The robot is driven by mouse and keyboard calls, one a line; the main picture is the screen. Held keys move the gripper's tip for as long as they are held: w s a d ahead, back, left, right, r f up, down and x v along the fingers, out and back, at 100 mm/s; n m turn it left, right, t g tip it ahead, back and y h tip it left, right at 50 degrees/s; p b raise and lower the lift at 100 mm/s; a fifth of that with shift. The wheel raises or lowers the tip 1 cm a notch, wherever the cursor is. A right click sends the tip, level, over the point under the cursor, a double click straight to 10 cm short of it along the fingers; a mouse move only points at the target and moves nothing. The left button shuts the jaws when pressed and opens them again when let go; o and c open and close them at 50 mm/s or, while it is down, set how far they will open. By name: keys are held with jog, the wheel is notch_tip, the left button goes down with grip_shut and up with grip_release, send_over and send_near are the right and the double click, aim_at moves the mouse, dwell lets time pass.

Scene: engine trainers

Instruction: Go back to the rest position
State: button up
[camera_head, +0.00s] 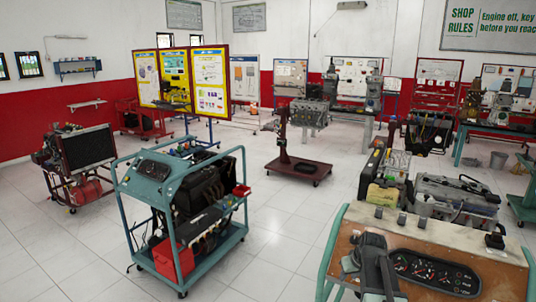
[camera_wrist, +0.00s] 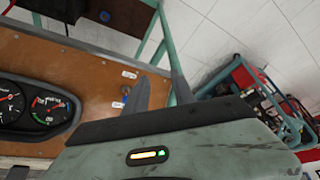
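My gripper (camera_wrist: 158,76) shows in the wrist view, with its two grey fingers standing apart above its grey-green body. The fingers are open and I see nothing held between them. It is over the edge of a brown instrument panel (camera_wrist: 80,70), with round gauges (camera_wrist: 40,108) to its left. The same kind of panel (camera_head: 335,240) shows at the lower right of the head view, on a teal-framed stand.
A teal engine cart (camera_head: 150,255) with a red box (camera_head: 172,258) stands left of the panel. A radiator engine stand (camera_head: 85,150) is farther left. A dark red stand (camera_head: 300,168) is mid-room. Tiled floor (camera_head: 285,220) is clear between the carts.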

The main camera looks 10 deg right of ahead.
jog(key=s+a+n+g, duration=0.2)
jog(key=s+a, duration=0.1)
jog(key=a, duration=1.2)
jog(key=s+a+f+m+g, duration=0.1)
jog(key=s+a, duration=0.2)
jog(key=s, duration=0.3)
jog(key=s+a+f+m+g, duration=0.1)
jog(key=s+a, duration=0.1)
jog(key=s, duration=0.3)
jog(key=shift+s+a+m+g, duration=0.4)
